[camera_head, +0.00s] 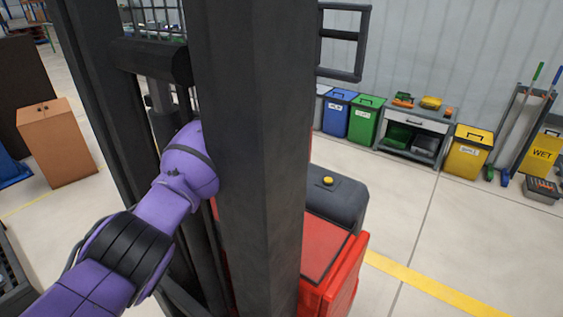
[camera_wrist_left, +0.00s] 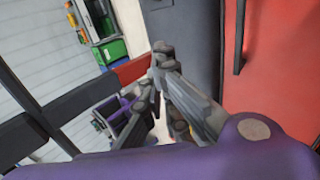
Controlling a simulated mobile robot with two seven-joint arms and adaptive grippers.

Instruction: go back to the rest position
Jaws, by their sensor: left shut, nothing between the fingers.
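My left arm (camera_head: 165,215) is purple and comes in from the lower left in the head view. It reaches up to a thick dark upright post (camera_head: 245,150), and its far end is hidden behind that post. The left wrist view shows my left gripper (camera_wrist_left: 158,68) with its grey fingers closed together and nothing held between them. Dark and red surfaces of a machine lie beyond the fingers. My right gripper is in neither view.
The dark posts belong to a red machine (camera_head: 335,255) like a forklift. A brown box (camera_head: 55,145) stands at left. Blue (camera_head: 338,115), green (camera_head: 366,122) and yellow (camera_head: 470,152) bins line the back wall. Open floor with a yellow line (camera_head: 430,285) lies at right.

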